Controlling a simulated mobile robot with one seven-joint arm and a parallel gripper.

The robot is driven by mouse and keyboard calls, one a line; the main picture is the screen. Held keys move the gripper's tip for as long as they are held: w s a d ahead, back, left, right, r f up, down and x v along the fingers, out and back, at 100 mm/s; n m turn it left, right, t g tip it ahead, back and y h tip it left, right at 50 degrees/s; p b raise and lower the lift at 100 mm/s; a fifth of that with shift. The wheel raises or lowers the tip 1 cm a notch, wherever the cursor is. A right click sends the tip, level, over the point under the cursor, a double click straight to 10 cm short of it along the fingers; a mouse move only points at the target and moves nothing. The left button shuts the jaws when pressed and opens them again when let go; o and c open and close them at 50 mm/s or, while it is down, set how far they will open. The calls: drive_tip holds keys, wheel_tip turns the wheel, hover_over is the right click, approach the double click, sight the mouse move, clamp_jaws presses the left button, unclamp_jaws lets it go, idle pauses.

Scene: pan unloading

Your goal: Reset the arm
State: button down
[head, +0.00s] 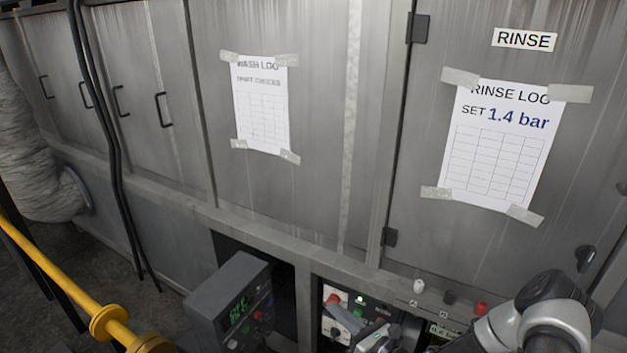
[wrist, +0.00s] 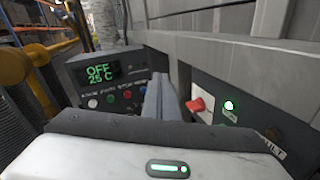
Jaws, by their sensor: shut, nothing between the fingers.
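My gripper (wrist: 158,82) points forward in the wrist view with its two grey fingers together and nothing between them. In the head view my gripper (head: 333,302) is low at the bottom centre, in front of a recessed control panel (head: 372,309). My arm comes in from the bottom right. In the wrist view a red switch (wrist: 195,104) on a pale plate and a lit green lamp (wrist: 228,105) sit just right of the fingers. I cannot tell whether the fingertips touch the panel.
A grey control box (head: 228,290) stands left of my gripper; its display (wrist: 102,73) reads OFF 25 C. Steel cabinets with a wash log (head: 261,105) and a rinse log (head: 495,150) rise behind. A yellow pipe (head: 60,280) runs at the lower left.

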drive_tip(key=s+a+r+n+g, duration=0.3)
drive_tip(key=s+r+n+g, duration=0.35)
drive_tip(key=r+n, duration=0.35)
drive_tip(key=s+a+r+n+g, duration=0.2)
drive_tip(key=s+r+n+g, duration=0.45)
drive_tip(key=r+n, duration=0.35)
drive_tip(key=s+d+r+n+t+h, duration=0.3)
drive_tip(key=s+d+r+n+h, duration=0.3)
drive_tip(key=r, duration=0.3)
drive_tip(key=s+d+r+n+t+h, duration=0.2)
drive_tip(key=s+d+r+n+h, duration=0.35)
drive_tip(key=s+r, duration=0.3)
wheel_tip(320, 180, up, 19)
drive_tip(key=p, duration=1.8)
drive_tip(key=shift+w+d+r+m, duration=0.15)
drive_tip(key=shift+w+d+m, duration=0.05)
drive_tip(key=shift+m, duration=0.15)
